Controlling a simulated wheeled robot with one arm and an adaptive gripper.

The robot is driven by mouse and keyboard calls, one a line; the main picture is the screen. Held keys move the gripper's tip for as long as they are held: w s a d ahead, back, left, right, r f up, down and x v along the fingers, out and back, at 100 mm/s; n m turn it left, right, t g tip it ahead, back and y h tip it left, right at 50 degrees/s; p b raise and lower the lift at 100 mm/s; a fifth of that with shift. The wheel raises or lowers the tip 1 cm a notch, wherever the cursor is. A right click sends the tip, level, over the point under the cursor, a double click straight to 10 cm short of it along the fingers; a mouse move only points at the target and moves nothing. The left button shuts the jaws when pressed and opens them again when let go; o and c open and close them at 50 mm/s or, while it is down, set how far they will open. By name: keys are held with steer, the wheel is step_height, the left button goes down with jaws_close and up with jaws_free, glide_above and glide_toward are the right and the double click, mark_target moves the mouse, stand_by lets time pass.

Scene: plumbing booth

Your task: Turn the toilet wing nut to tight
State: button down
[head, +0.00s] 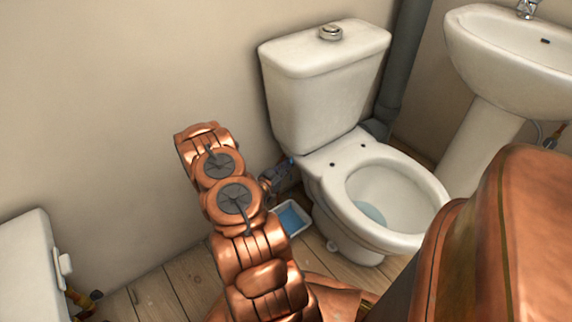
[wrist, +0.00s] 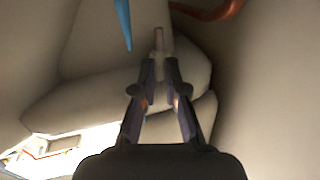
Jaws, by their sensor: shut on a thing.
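The white toilet has its cistern (head: 328,95) against the wall and its bowl (head: 395,205) in front. My gripper (head: 287,165) reaches to the underside of the cistern's near left side, close to the wall. In the wrist view, my gripper (wrist: 160,65) has its fingers drawn together at the tips, under pale ceramic. A small brownish upright stud (wrist: 158,38) shows just beyond the fingertips. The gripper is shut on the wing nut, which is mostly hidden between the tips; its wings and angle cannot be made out.
A tray with a blue inside (head: 291,219) lies on the wooden floor below my gripper. In the wrist view, a blue tapered piece (wrist: 123,25) hangs left of the stud and a copper-coloured pipe (wrist: 210,13) runs at upper right. A washbasin (head: 515,50) stands at right.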

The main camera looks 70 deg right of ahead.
steer(key=s+n+t+b, duration=0.1)
steer(key=n+t, duration=0.1)
steer(key=t, duration=0.1)
steer(key=s+n+t+b, duration=0.1)
steer(key=n+t, duration=0.1)
steer(key=t, duration=0.2)
steer(key=s+n+t+b, duration=0.1)
steer(key=n+t, duration=0.1)
steer(key=t, duration=0.1)
steer(key=shift+d+f+n+y, duration=0.1)
steer(key=shift+f+n+y, duration=0.1)
steer(key=shift+n+y, duration=0.2)
steer(key=shift+s+d+r+n+t+y+b, duration=0.15)
steer(key=shift+n+t+b, duration=0.1)
steer(key=shift+t+b, duration=0.3)
steer(key=shift+s+a+r+n+t+y+b, duration=0.15)
steer(key=shift+n+t+b, duration=0.15)
steer(key=shift+b, duration=0.4)
steer(key=c, duration=1.2)
jaws_free()
steer(key=shift+w+f, duration=0.1)
steer(key=shift+w+r+m+g+p, duration=0.25)
steer(key=shift+m+g+p, duration=0.2)
steer(key=shift+p, duration=1)
